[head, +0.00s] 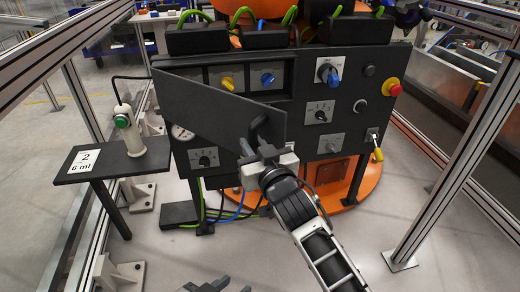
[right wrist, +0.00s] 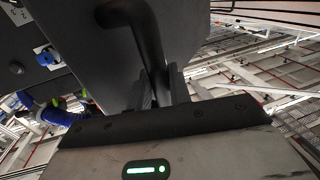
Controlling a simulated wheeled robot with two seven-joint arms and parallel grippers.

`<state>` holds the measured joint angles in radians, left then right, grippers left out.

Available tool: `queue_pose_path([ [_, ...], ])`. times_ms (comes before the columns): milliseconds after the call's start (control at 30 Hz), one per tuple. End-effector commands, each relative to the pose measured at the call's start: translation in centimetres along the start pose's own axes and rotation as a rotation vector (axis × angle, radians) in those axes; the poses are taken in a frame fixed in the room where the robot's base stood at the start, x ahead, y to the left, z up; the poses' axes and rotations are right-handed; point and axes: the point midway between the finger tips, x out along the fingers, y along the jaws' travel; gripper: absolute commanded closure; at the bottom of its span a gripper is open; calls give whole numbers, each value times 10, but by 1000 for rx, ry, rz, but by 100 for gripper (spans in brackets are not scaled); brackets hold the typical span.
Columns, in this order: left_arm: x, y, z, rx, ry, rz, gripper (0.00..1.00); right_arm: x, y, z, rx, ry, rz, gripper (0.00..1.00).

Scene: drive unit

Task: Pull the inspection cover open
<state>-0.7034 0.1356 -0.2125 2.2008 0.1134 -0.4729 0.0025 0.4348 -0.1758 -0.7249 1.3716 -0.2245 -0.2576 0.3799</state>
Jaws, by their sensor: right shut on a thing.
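The inspection cover (head: 205,105) is a dark flat plate on the black panel. It stands swung out at an angle, its left edge at the panel and its right edge towards me. Above it shows an open recess (head: 290,76) with a yellow knob (head: 227,83) and a blue knob (head: 267,79). The lower recess is hidden behind the cover. My right gripper (head: 258,152) is shut on the cover's black bent handle (head: 258,129). The handle (right wrist: 143,30) also runs between the fingers in the right wrist view. My left gripper (head: 222,284) is partly in view at the bottom edge.
The panel carries rotary switches (head: 320,113), a red emergency button (head: 392,87) and a yellow-tipped toggle (head: 377,146). A small side table (head: 90,172) with a green-buttoned device (head: 128,130) stands left. Metal posts (head: 455,150) flank both sides.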

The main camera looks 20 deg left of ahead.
Motion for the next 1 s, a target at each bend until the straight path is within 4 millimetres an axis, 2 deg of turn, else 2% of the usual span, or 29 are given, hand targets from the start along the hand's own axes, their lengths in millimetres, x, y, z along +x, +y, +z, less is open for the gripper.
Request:
queue_pose_path([
  [200,1,-1,-3,2,7,-1,64,0,-2,-2,0,5,-4,100],
  [233,1,-1,-3,2,8,-1,64,0,-2,-2,0,5,-4,78],
  [300,1,0,-3,1,8,-1,64,0,-2,-2,0,5,-4,60],
  [667,1,0,-4,0,8,-2,64,-4,0,0,1,1,0,60],
  [867,-1,0,-6,-2,4,-2,64,-35,0,0,2,0,-1,60],
  [1000,-2,0,-6,0,0,-4,64,-70,0,0,2,0,-1,60],
])
